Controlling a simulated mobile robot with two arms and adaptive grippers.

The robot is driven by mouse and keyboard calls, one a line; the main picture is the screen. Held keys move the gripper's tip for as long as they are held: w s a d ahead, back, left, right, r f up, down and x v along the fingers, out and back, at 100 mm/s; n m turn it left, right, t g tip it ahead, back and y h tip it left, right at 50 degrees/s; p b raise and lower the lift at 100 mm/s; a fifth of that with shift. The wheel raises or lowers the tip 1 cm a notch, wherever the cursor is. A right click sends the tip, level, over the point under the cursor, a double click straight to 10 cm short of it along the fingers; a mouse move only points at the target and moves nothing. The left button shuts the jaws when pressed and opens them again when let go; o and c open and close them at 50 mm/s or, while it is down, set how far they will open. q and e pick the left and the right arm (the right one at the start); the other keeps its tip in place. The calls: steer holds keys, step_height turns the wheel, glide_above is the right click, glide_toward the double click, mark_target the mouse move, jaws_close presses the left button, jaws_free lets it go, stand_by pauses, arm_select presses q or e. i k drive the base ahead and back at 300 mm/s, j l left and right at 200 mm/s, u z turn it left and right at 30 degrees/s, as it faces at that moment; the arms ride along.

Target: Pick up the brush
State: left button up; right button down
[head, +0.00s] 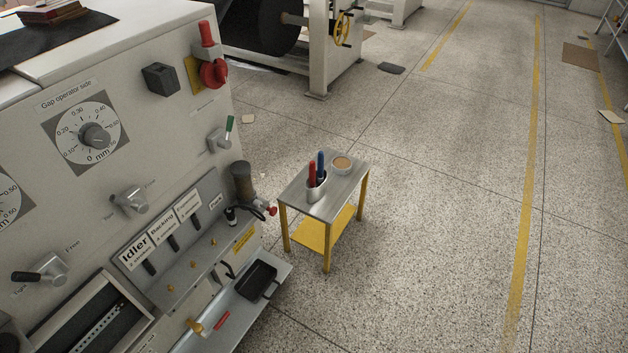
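I cannot clearly make out a brush in the head view. A small metal-topped side table (325,205) with yellow legs stands on the floor right of the machine. On it a light cup (316,190) holds a red-handled item (311,173) and a blue-handled item (320,164), both upright. Their lower ends are hidden in the cup, so I cannot tell whether either is a brush. A small round container (342,164) with a tan top sits behind the cup. Neither of my grippers is in view.
A large grey machine panel (110,185) with dials, levers and knobs fills the left. A black tray (259,279) sits on its low ledge, with a small red item (221,320) nearby. Speckled floor (430,230) is open to the right of the side table.

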mark_target(312, 167)
steer(key=u, duration=1.45)
steer(key=z, duration=1.4)
steer(key=i+l+u, duration=0.15)
steer(key=u, duration=0.3)
steer(key=i+l+u, duration=0.15)
steer(key=l+u, duration=0.15)
steer(key=u, duration=0.15)
steer(key=i+l+u, duration=0.1)
steer(key=l, duration=0.35)
steer(key=i+l+u, duration=0.1)
steer(key=l, duration=0.35)
steer(key=i+l+u, duration=0.1)
steer(key=l, duration=0.4)
steer(key=i+l+u, duration=0.1)
steer(key=l, duration=0.4)
steer(key=i+l+u, duration=0.1)
steer(key=l, duration=0.35)
steer(key=i, duration=0.1)
